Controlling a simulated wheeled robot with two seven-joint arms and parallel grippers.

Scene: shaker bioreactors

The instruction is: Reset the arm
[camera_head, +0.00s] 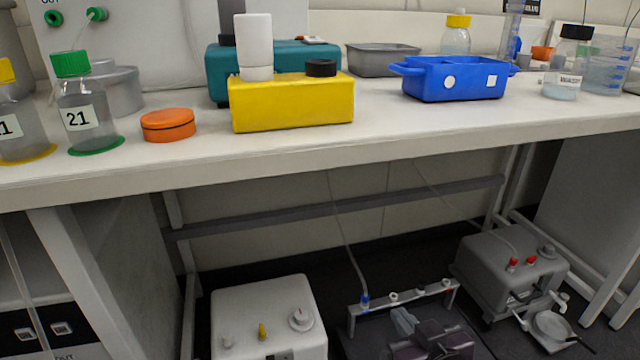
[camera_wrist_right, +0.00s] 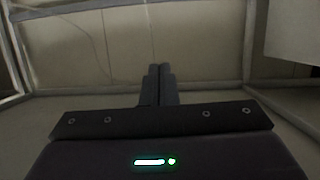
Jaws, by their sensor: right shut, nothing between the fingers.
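My right gripper (camera_head: 404,318) shows low in the head view, below the level of the bench top and in front of the space under it. Its dark body is at the bottom edge of the picture. In the right wrist view its two dark fingers (camera_wrist_right: 159,72) lie together, with nothing between them. My left gripper is in neither view.
The white bench (camera_head: 400,142) spans the head view above my gripper. On it stand a yellow block (camera_head: 292,106), a blue tray (camera_head: 455,82), an orange lid (camera_head: 168,125) and bottle 21 (camera_head: 80,105). Below are a white device (camera_head: 265,305) and a grey device (camera_head: 510,270).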

